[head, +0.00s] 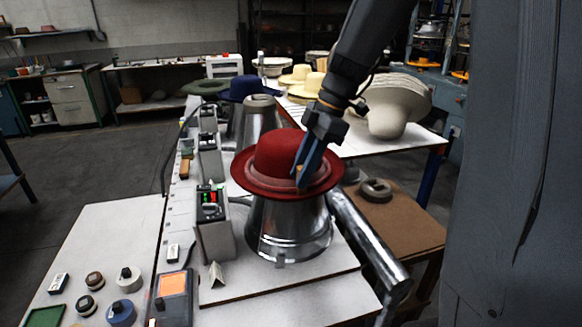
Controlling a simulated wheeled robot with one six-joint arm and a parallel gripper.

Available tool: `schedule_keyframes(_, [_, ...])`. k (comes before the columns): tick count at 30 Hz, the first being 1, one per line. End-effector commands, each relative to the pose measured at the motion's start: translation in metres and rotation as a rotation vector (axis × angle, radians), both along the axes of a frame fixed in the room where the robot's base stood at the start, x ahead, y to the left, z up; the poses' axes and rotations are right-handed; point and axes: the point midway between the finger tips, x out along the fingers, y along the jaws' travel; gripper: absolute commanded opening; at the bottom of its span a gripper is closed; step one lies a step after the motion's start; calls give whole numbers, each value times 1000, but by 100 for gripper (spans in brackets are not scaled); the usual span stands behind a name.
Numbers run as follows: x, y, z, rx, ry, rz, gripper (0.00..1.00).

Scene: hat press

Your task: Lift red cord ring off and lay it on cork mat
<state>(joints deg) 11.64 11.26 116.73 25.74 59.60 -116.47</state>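A red felt hat (283,153) sits crown up on a shiny metal press block (285,228). The red cord ring (262,183) shows as a paler red band around the base of the crown, lying on the brim; its far side is hidden by the crown. My gripper (302,176) points down at the right front of the crown, with its fingertips at the band. Whether the fingers are closed on the cord is too small to tell. The brown cork-coloured mat (412,228) lies on a low stand to the right of the press.
A grey ring (375,190) lies on the mat's far left part; the mat's near right is bare. A shiny metal cylinder (370,245) slants between press and mat. A control box (213,225) stands left of the hat.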

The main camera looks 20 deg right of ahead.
Motion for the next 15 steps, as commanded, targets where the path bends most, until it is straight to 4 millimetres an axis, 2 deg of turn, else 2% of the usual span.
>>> schedule_keyframes(7, [0, 1, -2, -1, -2, -1, 27])
schedule_keyframes(12, [0, 1, -2, -1, -2, -1, 0])
schedule_keyframes(15, [0, 0, -2, -1, -2, -1, 0])
